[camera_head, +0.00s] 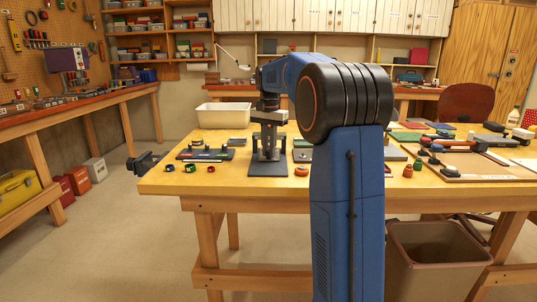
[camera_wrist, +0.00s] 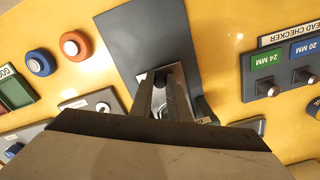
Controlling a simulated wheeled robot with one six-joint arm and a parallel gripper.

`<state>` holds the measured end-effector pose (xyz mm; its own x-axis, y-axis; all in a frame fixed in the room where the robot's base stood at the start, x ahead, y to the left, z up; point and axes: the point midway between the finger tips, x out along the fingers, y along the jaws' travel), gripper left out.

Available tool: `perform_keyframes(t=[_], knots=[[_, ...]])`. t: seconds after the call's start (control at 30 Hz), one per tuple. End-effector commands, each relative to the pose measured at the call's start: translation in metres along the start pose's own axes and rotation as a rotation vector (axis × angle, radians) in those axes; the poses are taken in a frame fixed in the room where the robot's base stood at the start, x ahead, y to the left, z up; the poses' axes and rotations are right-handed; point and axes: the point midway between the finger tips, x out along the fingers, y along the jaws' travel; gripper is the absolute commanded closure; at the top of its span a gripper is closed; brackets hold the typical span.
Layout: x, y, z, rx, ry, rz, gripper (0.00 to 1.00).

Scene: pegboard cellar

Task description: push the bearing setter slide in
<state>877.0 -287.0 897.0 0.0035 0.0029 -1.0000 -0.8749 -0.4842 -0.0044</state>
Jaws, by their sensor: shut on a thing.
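The bearing setter (camera_head: 268,168) stands upright on the wooden bench, with a dark grey base plate and a metal frame. My gripper (camera_head: 268,122) is directly over it, pointing down at its upper part. In the wrist view the base plate (camera_wrist: 150,35) extends beyond my gripper (camera_wrist: 166,85). The fingers are close together and shut on a dark, narrow part between them, which I take to be the slide. Most of the slide and the setter's inner parts are hidden by the fingers and palm, so how far in it sits cannot be told.
A thread checker board (camera_head: 205,154) lies left of the setter; it also shows in the wrist view (camera_wrist: 285,70). Orange (camera_wrist: 76,46) and blue (camera_wrist: 40,62) round pieces lie on the other side. A white bin (camera_head: 222,115) stands behind. Small rings (camera_head: 190,168) lie near the front edge.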

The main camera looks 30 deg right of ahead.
Motion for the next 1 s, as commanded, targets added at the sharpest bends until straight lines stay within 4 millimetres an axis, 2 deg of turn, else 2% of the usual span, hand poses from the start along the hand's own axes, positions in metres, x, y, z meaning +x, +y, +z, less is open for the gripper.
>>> perform_keyframes(t=[0.13,0.43,0.47,0.5,0.53,0.83,1.0], knots=[[-0.001,-0.004,-0.008,0.000,0.002,-0.002,1.00],[-0.002,-0.005,-0.010,0.000,0.007,-0.005,1.00],[-0.002,-0.005,-0.010,0.000,0.007,-0.005,0.80],[-0.002,-0.005,-0.010,0.000,0.007,-0.005,0.70],[-0.002,-0.005,-0.010,0.000,0.006,-0.005,0.66],[-0.001,-0.004,-0.009,0.000,0.003,-0.002,0.66],[-0.013,-0.005,-0.009,0.000,0.002,-0.002,0.66]])
